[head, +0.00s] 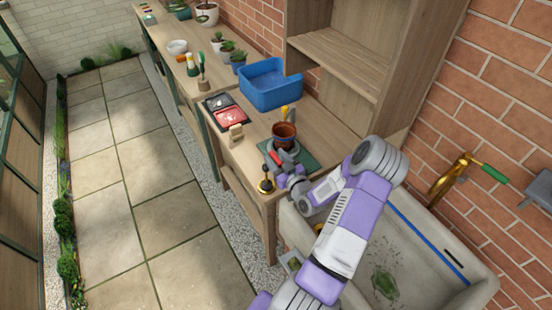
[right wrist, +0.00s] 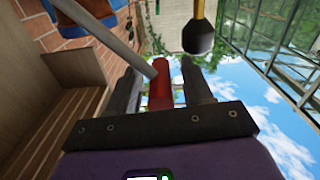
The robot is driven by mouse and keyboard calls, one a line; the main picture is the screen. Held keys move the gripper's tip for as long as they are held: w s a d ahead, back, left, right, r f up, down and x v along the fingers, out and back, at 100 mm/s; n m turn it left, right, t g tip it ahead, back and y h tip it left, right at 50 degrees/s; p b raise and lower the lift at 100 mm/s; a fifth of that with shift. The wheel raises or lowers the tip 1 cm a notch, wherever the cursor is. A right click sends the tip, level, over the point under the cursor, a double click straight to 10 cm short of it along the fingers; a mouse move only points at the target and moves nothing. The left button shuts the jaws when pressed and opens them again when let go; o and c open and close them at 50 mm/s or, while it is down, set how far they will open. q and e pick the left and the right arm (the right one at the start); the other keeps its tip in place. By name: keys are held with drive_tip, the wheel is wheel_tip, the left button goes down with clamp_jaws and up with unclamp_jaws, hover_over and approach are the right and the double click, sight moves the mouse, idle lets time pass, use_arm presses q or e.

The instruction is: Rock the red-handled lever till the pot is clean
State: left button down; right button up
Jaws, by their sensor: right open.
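A terracotta pot (head: 284,130) with dark contents stands on a grey round stand on a green base (head: 303,158) near the table's front end. The red handle (right wrist: 160,90) of the lever, on a grey rod (right wrist: 105,32), shows in the right wrist view. My right gripper (right wrist: 161,76) is open, with one finger on each side of the red handle; whether either finger touches it I cannot tell. In the head view my right gripper (head: 275,162) is beside the pot's stand, and the handle is mostly hidden there. My left gripper is not in view.
A black-ended tool with a brass stem (head: 266,184) stands at the table's front corner; its black end (right wrist: 198,38) is close to my right fingers. A blue bin (head: 270,88), a black-and-red tray (head: 212,103) and a small wooden block (head: 236,132) are farther back. A sink (head: 440,285) lies right.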

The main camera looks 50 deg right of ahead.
drive_tip(key=shift+w, duration=0.2)
clamp_jaws()
